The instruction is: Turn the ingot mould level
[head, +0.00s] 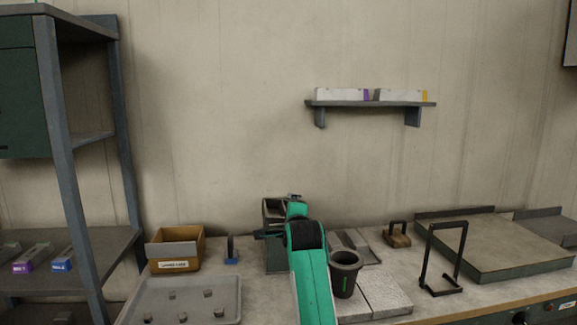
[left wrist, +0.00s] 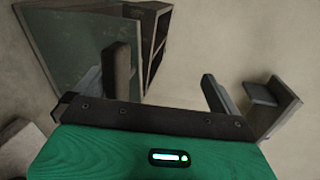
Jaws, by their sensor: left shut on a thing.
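The ingot mould seems to be the grey, open-faced box (head: 272,208) behind my left gripper, tilted on a grey-green stand (head: 277,258); the arm hides much of it. In the left wrist view what looks like its divided, open face (left wrist: 157,42) shows at upper left beside a green panel (left wrist: 75,50). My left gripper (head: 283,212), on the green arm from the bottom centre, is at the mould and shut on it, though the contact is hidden. Its fingers (left wrist: 166,85) stand apart in the left wrist view. My right gripper is out of view.
A dark crucible (head: 344,276) stands close right of my left arm. A grey tray (head: 150,298) with several small lumps and an orange-brown bin (head: 175,249) are at left. A black frame (head: 428,262) and a raised slab (head: 500,248) are at right.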

